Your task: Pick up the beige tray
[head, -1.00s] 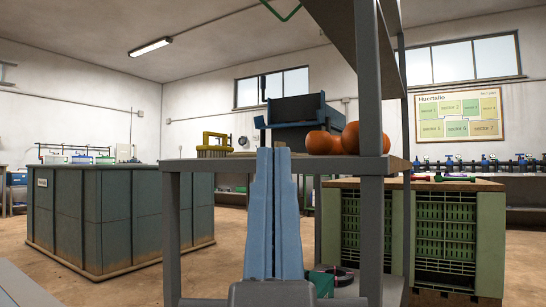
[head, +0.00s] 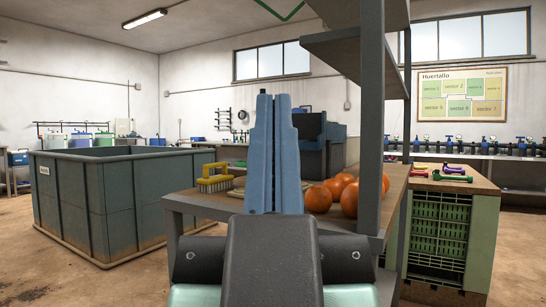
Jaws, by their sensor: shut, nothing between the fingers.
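My gripper (head: 272,98) stands upright in the middle of the head view, its two blue fingers pressed together with nothing between them. A low, flat beige thing (head: 238,189), which may be the beige tray, lies on the shelf board (head: 197,205) just left of the fingers. Only a thin part of it shows; my gripper hides the rest, so I cannot tell its full shape. I see no contact between it and the fingers.
A yellow brush (head: 214,181) lies left of the beige thing. Several oranges (head: 318,199) lie right of my fingers, near a grey shelf post (head: 371,120). An upper shelf (head: 345,48) overhangs at right. A dark blue bin (head: 312,150) stands behind.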

